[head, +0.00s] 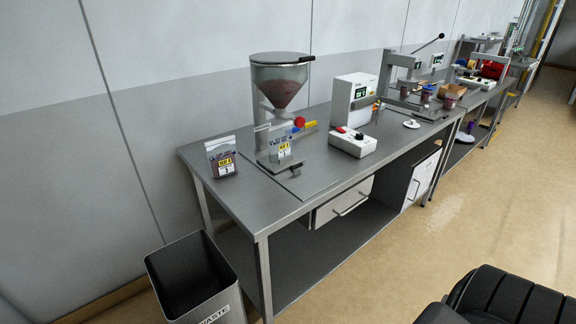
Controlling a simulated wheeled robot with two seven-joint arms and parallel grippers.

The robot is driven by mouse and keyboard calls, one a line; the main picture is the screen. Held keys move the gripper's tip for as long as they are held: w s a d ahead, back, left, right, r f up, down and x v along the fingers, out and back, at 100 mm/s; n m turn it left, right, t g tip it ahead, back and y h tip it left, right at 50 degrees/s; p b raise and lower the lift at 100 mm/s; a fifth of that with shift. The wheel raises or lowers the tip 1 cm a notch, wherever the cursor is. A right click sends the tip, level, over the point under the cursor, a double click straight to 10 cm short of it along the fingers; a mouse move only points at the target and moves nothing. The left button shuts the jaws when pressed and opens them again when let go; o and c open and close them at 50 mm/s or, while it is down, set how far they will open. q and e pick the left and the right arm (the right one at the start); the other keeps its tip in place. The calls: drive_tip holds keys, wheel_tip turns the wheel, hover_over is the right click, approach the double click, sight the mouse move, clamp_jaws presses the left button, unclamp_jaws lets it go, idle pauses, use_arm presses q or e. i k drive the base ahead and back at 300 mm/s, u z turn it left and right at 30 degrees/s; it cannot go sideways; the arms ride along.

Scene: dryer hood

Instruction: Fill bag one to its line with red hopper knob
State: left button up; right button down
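The hopper (280,80) is a clear cone under a grey lid, part filled with dark reddish material, on the left part of the steel bench. Its red knob (299,122) is at the outlet below the cone. A clear bag (280,149) with a yellow and blue label that seems to read 1 stands below the outlet. Its fill level and line are too small to tell. Another bag (221,157), its label seeming to read 3, stands to the left with dark contents at its bottom.
A white control box (352,142) and a white display unit (354,98) stand right of the hopper. A waste bin (197,282) stands at the bench's front left leg. More benches with equipment continue to the back right.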

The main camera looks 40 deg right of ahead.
sight(300, 121)
drive_tip(key=z, duration=0.45)
drive_tip(key=i, duration=1.25)
drive_tip(key=z, duration=0.5)
